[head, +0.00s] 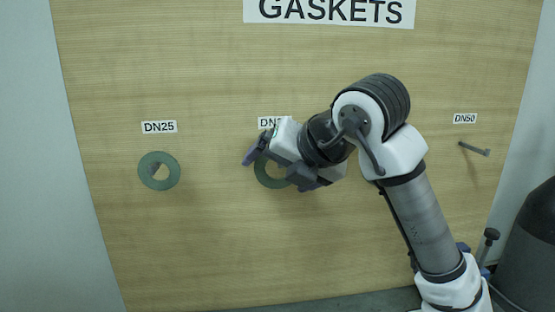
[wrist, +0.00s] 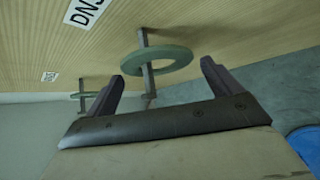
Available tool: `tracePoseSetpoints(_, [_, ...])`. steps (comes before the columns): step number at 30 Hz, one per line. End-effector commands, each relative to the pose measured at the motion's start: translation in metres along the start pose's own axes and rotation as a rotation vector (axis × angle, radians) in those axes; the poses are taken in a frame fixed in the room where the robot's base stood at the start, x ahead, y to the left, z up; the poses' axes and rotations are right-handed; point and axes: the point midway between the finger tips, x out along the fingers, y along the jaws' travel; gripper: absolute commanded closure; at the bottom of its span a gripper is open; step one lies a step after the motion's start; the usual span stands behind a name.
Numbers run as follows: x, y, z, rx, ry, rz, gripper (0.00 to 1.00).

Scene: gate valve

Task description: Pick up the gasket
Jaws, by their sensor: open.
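A green ring gasket (head: 265,174) hangs on the middle peg of the wooden board, partly hidden by my gripper in the head view. In the wrist view this gasket (wrist: 178,54) hangs around a grey metal peg (wrist: 146,72), just beyond the fingertips. My gripper (wrist: 163,72) is open, one finger on each side of the gasket's near edge, with nothing held. It also shows in front of the board in the head view (head: 279,170). Another green gasket (head: 159,171) hangs on the peg under the DN25 label.
The wooden board (head: 210,230) carries a GASKETS sign (head: 330,11) and size labels. An empty peg (head: 474,149) sticks out under the DN50 label (head: 465,118). A dark cylinder (head: 525,245) stands at the lower right. A blue object (wrist: 304,143) shows at the wrist view's right edge.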

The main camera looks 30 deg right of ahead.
Motion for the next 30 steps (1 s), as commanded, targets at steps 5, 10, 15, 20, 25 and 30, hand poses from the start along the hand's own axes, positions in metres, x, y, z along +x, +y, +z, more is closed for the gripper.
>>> tracePoseSetpoints(5, [0.015, 0.0, 0.0, 0.0, 0.001, 0.0, 0.1])
tracePoseSetpoints(10, [0.017, 0.0, 0.0, 0.0, 0.0, -0.001, 0.1])
tracePoseSetpoints(15, [0.016, 0.0, 0.0, 0.0, 0.001, -0.001, 0.26])
tracePoseSetpoints(20, [0.016, 0.0, 0.0, 0.0, 0.001, -0.001, 0.47])
tracePoseSetpoints(25, [0.016, 0.0, 0.0, 0.0, 0.0, -0.001, 0.58])
tracePoseSetpoints(30, [0.016, 0.0, 0.001, 0.0, 0.001, -0.001, 0.58])
